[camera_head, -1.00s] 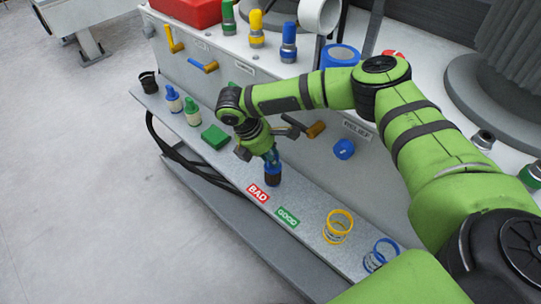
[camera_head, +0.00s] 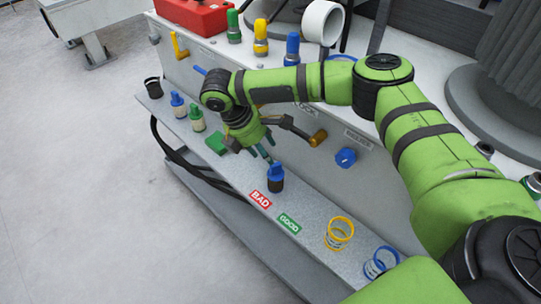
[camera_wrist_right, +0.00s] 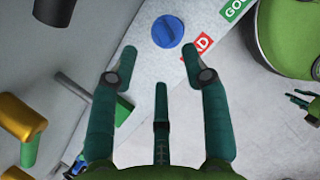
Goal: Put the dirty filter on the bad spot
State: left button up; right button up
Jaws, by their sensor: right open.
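The dirty filter, with a blue cap and dark body (camera_head: 276,180), stands upright on the ledge close behind the red BAD label (camera_head: 260,199). In the right wrist view its blue cap (camera_wrist_right: 167,31) is beside the partly hidden BAD label (camera_wrist_right: 199,46). My right gripper (camera_head: 264,153) is open and empty, behind and left of the filter in the head view. Its spread fingers (camera_wrist_right: 159,58) appear clear of the cap. What seems to be my left gripper (camera_wrist_right: 303,101) shows small at the right edge of the wrist view; its opening is unclear.
The green GOOD label (camera_head: 289,223) lies right of BAD. Yellow (camera_head: 339,233) and blue (camera_head: 381,262) ring stands are farther right. A green block (camera_head: 217,143), two pale filters (camera_head: 197,119) and a black cup (camera_head: 153,88) stand left. Handles (camera_head: 318,137) protrude from the wall behind.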

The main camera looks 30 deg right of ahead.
jog(key=v, duration=0.5)
jog(key=a+f+m+t+y, duration=0.25)
jog(key=a+f+y, duration=0.35)
jog(key=a+f, duration=0.85)
notch_tip(320, 180, down, 11)
jog(key=s+m+y, duration=0.2)
jog(key=s+m, duration=0.1)
jog(key=m, duration=0.2)
jog(key=s+d+f+m+h, duration=0.1)
jog(key=s+d+f+m, duration=0.2)
jog(key=s+d+f, duration=0.4)
jog(key=s+d+f+m+t+h, duration=0.1)
jog(key=s+d+f+m+h, duration=0.1)
jog(key=s+d+f+m, duration=0.2)
jog(key=s+d+f, duration=0.2)
jog(key=s+f, duration=0.1)
jog(key=s, duration=0.3)
jog(key=s+d+f, duration=0.1)
jog(key=s+f, duration=0.3)
jog(key=s, duration=0.2)
jog(key=shift+d+f+p, duration=0.3)
jog(key=shift+d, duration=0.1)
